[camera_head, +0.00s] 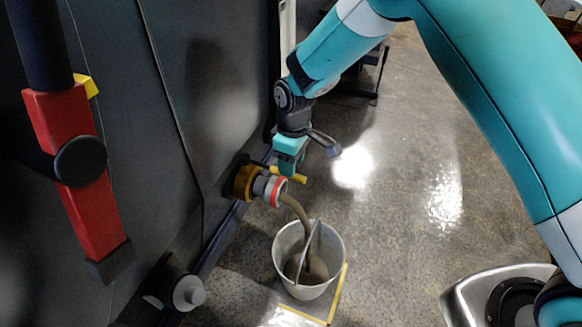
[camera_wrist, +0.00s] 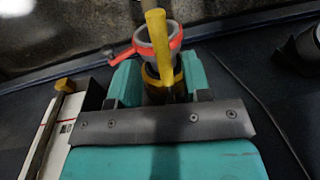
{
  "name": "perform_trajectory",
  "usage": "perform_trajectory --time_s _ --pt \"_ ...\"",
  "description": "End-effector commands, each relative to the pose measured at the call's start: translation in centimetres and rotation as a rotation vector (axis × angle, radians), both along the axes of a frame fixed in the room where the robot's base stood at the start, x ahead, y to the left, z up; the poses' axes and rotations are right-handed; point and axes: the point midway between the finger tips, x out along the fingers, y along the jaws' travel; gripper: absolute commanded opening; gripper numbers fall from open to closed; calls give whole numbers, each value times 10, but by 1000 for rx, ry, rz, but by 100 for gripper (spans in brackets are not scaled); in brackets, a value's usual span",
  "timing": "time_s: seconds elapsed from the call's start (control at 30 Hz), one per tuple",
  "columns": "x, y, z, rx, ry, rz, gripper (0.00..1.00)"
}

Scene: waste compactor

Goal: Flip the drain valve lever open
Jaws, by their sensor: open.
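The drain valve has a brass body (camera_head: 244,181) on the dark machine wall and a grey outlet with a red ring (camera_head: 277,192). Its yellow lever (camera_head: 298,177) points out from the wall, roughly along the outlet. A brown stream (camera_head: 297,209) curves from the outlet into a bucket (camera_head: 309,286). My gripper (camera_head: 287,170) is at the lever, above the valve. In the wrist view my open fingers (camera_wrist: 160,80) stand either side of the brass body and the yellow lever (camera_wrist: 156,40). Whether they touch the lever cannot be told.
The bucket stands on the concrete floor below the outlet, beside yellow floor tape (camera_head: 338,294). A red handle (camera_head: 75,165) on a dark bar is at the left. A grey capped fitting (camera_head: 187,293) sits low on the wall. The floor to the right is mostly clear.

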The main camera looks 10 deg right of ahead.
Motion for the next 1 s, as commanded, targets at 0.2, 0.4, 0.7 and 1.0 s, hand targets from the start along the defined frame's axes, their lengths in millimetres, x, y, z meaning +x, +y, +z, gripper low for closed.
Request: perform_trajectory --time_s 0.2,0.4,0.7,1.0 --pt "6 -3 59 3 -6 -2 44" --pt "11 -6 107 4 -6 -1 44" --pt "14 -8 145 2 -3 0 44" --pt "14 -8 148 0 -1 0 44"
